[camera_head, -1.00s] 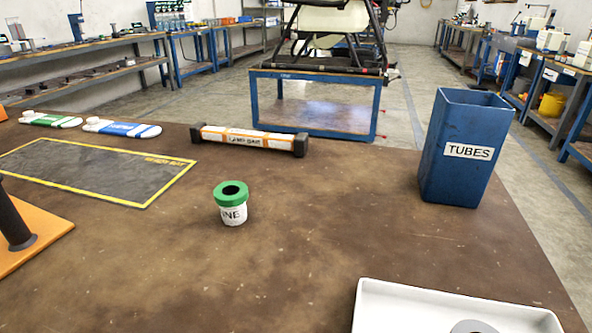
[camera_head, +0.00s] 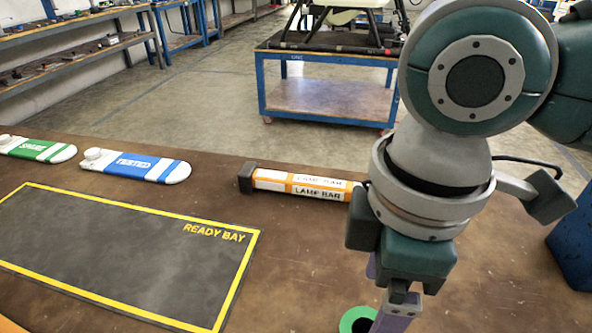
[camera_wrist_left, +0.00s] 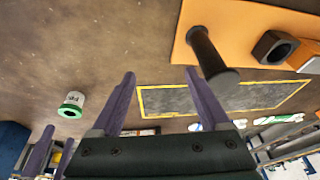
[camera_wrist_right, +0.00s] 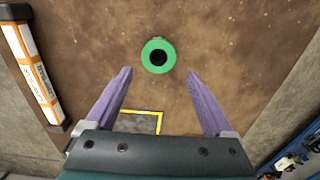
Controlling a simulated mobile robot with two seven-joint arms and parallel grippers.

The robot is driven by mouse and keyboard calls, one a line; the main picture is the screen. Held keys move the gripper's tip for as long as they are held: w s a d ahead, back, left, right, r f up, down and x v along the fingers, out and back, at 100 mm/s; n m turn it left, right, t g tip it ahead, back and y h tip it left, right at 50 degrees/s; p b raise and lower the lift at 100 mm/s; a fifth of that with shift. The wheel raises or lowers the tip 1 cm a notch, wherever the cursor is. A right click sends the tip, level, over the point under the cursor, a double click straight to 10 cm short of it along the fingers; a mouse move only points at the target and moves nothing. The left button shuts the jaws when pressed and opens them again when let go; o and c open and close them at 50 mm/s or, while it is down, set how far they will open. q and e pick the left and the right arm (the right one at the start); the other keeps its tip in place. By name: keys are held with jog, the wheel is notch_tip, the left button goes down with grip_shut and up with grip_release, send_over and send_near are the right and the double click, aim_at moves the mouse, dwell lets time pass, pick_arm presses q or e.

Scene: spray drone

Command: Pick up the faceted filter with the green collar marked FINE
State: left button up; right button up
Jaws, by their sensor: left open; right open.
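The filter with the green collar stands upright on the brown table, its white body and green collar showing in the left wrist view (camera_wrist_left: 73,104). In the head view only part of its green collar (camera_head: 356,319) shows at the bottom edge, partly behind my right gripper (camera_head: 395,312). In the right wrist view the collar (camera_wrist_right: 158,56) is seen from above with its dark hole, just beyond and between the fingertips of my open right gripper (camera_wrist_right: 160,73). My left gripper (camera_wrist_left: 160,73) is open and empty, away from the filter. The FINE marking is not readable now.
The lamp bar (camera_head: 300,184) lies behind the filter. The READY BAY mat (camera_head: 120,250) is to the left, with the TESTED tag (camera_head: 135,165) and a green tag (camera_head: 38,148) behind it. An orange board with a dark post (camera_wrist_left: 212,55) is near my left gripper.

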aim_at(365, 331)
jog(key=f, duration=0.3)
jog(key=f+b, duration=0.1)
jog(key=shift+d+f, duration=0.15)
jog(key=shift+d, duration=0.1)
notch_tip(365, 331, down, 6)
jog(key=shift+a+r+b, duration=0.15)
jog(key=shift+r+b, duration=0.05)
jog(key=shift+b, duration=0.6)
jog(key=shift+w, duration=0.1)
jog(key=shift+c, duration=0.4)
jog(key=c, duration=1.1)
jog(key=shift+r, duration=0.1)
